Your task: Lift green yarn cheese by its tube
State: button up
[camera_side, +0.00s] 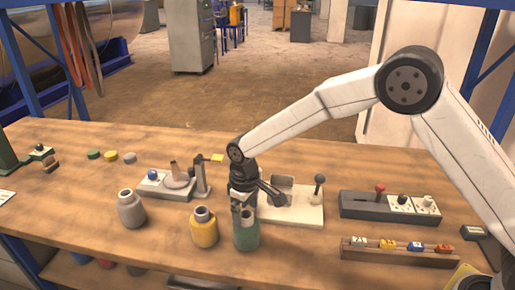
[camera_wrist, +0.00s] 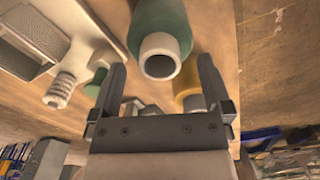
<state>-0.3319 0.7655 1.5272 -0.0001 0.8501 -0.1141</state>
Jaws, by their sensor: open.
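The green yarn cheese (camera_side: 246,238) stands upright near the front edge of the bench, right of the yellow one. My gripper (camera_side: 243,207) is right above it, pointing down. In the wrist view the cheese's green body (camera_wrist: 163,18) and the open end of its pale tube (camera_wrist: 159,56) show ahead of my fingers. My gripper (camera_wrist: 157,78) is open, with one finger on each side of the tube's line. I see no contact, but the side view partly hides the tube behind the fingers.
The yellow yarn cheese (camera_side: 204,229) stands close on the left, and a grey one (camera_side: 131,210) farther left. Behind my gripper is a white fixture (camera_side: 300,208) with a black-knobbed lever. A rack of coloured tags (camera_side: 398,252) and a grey switch box (camera_side: 390,207) stand to the right.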

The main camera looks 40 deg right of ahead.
jog(key=shift+f, duration=0.95)
grip_shut()
